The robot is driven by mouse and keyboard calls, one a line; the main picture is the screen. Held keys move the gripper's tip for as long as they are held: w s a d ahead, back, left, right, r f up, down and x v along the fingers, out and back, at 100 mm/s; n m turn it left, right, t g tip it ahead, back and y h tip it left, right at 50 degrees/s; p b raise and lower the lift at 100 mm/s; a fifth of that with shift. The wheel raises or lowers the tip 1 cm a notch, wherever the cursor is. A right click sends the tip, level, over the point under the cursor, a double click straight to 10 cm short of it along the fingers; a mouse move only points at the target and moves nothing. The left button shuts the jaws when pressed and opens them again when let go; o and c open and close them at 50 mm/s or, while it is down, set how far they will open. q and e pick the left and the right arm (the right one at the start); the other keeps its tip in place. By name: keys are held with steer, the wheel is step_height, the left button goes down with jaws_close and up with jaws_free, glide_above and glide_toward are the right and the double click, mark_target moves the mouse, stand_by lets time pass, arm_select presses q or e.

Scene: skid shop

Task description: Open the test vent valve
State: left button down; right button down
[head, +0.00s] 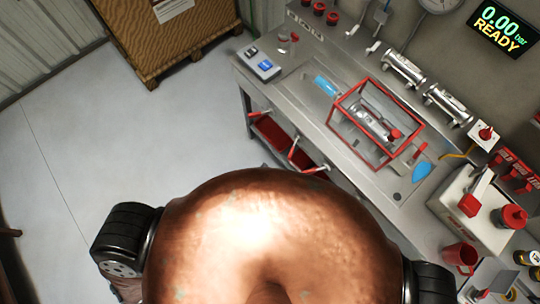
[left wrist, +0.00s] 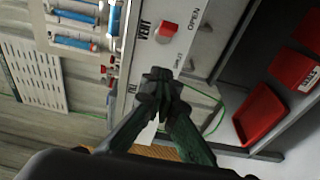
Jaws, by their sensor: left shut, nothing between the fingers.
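The vent valve shows in the left wrist view as a red knob (left wrist: 168,28) on a pale panel (left wrist: 190,12). The panel reads VENT, with OPEN at the upper right of the knob and a second, smaller label below it that is hard to read. My left gripper (left wrist: 160,78) is shut and empty. Its fingertips lie below the knob in that picture and look apart from it; the depth between them cannot be told. I cannot make out either gripper clearly in the head view, and my right gripper is not in view.
A display (head: 502,28) reads 0.00 bar READY. On the steel bench (head: 290,85) a red-framed cage (head: 352,88) encloses a metal cylinder. A red mug (head: 460,256) stands at the right. A wooden crate (head: 165,45) stands at the back left. Red bins (left wrist: 262,115) show in the left wrist view.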

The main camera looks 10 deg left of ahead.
arm_select(q)
steer(key=shift+v, duration=1)
steer(key=s+a+f+m+g+y, duration=0.2)
steer(key=a+f+m, duration=0.15)
steer(key=f, duration=0.55)
steer(key=s+a+f+m+g+y, duration=0.1)
steer(key=s+a+f+m+g, duration=0.1)
steer(key=a+f, duration=0.5)
steer(key=s+a+f+m+g+y, duration=0.1)
steer(key=a+f+m+g+y, duration=0.15)
steer(key=f, duration=0.95)
steer(key=s+a+f+m+g+y, duration=0.1)
steer(key=s+a+f+m+g, duration=0.1)
steer(key=s+f, duration=0.3)
steer(key=s+a+f+m+g+y, duration=0.1)
steer(key=s+a+f+m+g, duration=0.1)
steer(key=s, duration=0.9)
steer(key=s+a+f+m+g+y, duration=0.1)
steer(key=s+a+f+m+g, duration=0.1)
steer(key=s+a+f+g, duration=0.2)
steer(key=s+a+f, duration=0.1)
steer(key=s+f, duration=0.2)
steer(key=s, duration=0.1)
steer(key=shift+s+a+f, duration=0.3)
steer(key=shift+s+f, duration=0.1)
